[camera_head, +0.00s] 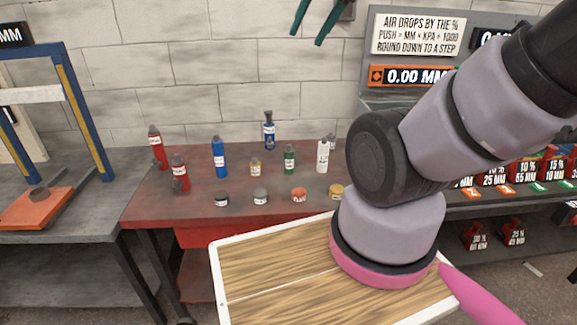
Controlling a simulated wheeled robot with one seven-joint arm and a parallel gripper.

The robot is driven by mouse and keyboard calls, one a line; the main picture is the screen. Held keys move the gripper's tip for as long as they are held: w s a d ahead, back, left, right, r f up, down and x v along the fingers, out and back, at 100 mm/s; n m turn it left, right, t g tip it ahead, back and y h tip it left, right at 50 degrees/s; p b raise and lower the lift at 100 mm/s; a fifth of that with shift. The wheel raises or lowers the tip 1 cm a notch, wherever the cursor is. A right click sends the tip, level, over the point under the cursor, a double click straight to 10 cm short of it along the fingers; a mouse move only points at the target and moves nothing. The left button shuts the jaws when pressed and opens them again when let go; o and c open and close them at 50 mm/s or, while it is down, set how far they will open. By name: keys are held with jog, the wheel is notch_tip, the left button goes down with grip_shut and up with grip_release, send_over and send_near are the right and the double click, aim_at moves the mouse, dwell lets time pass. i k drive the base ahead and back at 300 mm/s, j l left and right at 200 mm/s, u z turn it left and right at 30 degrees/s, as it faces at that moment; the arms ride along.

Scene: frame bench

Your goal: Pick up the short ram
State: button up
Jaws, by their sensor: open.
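Several small upright cylinders stand on the red-topped bench (150,208). A short tan one (255,168) with a dark top stands in the middle. A green one (289,159) is to its right and a taller blue one (220,158) to its left. A white one (323,156) stands farther right and a dark blue one (269,132) at the back. Two red ones, front (180,173) and rear (156,148), are at the left. The labels are too small to read, so I cannot tell which is the short ram. My arm fills the right side; my gripper's fingertips do not show.
Low round pieces, dark (222,199), grey (260,197), orange (298,195) and yellow (336,191), line the bench front. A white-rimmed wooden tray (214,276) is in front. A blue press frame (88,110) stands left. Red labelled blocks (525,170) sit right.

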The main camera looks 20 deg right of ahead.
aim_at(182, 183)
jog(key=i+j+u, duration=0.35)
jog(key=j, duration=0.35)
jog(key=i+j+u, duration=0.3)
jog(key=j, duration=0.3)
jog(key=i+j+u, duration=0.35)
jog(key=k+l+z, duration=0.35)
jog(key=k, duration=0.2)
jog(key=k+l+z, duration=0.3)
jog(key=k+l, duration=0.15)
jog(key=k+l+z, duration=0.35)
jog(key=l, duration=0.25)
jog(key=j, duration=0.65)
